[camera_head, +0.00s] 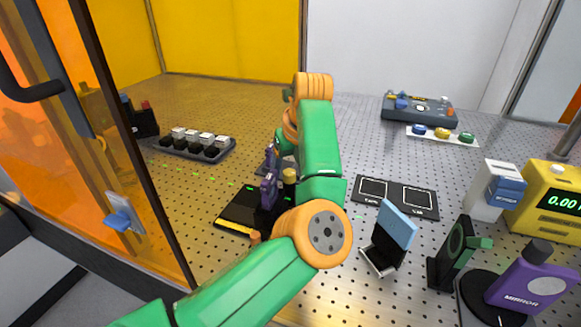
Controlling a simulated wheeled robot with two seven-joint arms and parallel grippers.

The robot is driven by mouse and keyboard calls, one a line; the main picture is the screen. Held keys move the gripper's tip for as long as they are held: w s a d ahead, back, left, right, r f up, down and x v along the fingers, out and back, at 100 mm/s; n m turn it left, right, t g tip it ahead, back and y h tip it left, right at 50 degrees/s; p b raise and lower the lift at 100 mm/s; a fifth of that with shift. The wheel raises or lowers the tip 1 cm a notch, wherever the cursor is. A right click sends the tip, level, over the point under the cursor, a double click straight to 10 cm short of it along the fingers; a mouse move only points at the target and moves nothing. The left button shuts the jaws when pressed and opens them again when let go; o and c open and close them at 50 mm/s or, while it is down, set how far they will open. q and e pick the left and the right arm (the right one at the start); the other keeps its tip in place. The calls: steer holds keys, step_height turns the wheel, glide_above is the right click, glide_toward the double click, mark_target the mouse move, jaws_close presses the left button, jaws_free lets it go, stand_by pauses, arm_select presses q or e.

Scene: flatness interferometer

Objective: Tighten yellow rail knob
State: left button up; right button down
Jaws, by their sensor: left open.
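My left arm reaches in from the bottom and bends over the perforated table. A small dull-yellow cylindrical knob (289,175) shows right beside the fingers, partly hidden by my arm. I cannot tell whether the fingers touch it. My green and orange arm links hide much of the area to its right. My right gripper is out of view.
A tray of several white-topped blocks (197,141) stands at the left, near the open orange door (80,120). At the right are a blue panel on a stand (397,224), a purple mirror bottle (530,282) and a yellow display box (550,205). Colored knobs (442,133) sit at the back right.

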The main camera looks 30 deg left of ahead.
arm_select(q)
steer(key=shift+s, duration=0.1)
jaws_close()
steer(key=shift+f+m+t+b, duration=0.15)
steer(key=shift+m+t+b, duration=0.35)
steer(key=shift+m+b, duration=0.6)
steer(key=m+h+b, duration=0.1)
steer(key=m, duration=0.1)
steer(key=m+b, duration=0.1)
steer(key=m, duration=0.1)
steer(key=shift+s+a+m+t+h, duration=0.1)
steer(key=shift+m+t+h, duration=0.3)
steer(key=m+h, duration=0.1)
steer(key=m, duration=0.1)
steer(key=shift+a+m+b, duration=0.1)
steer(key=shift+m+b, duration=0.25)
steer(key=shift+m, duration=0.05)
steer(key=m, duration=0.1)
steer(key=m+h, duration=0.1)
steer(key=shift+r+m, duration=0.2)
steer(key=shift+m, duration=0.1)
steer(key=shift+a+m+h+p, duration=0.15)
steer(key=shift+m+h, duration=0.35)
steer(key=shift+m, duration=0.65)
steer(key=shift+a+m+h+p, duration=0.1)
steer(key=shift+m+h+p, duration=0.3)
steer(key=shift+m, duration=0.75)
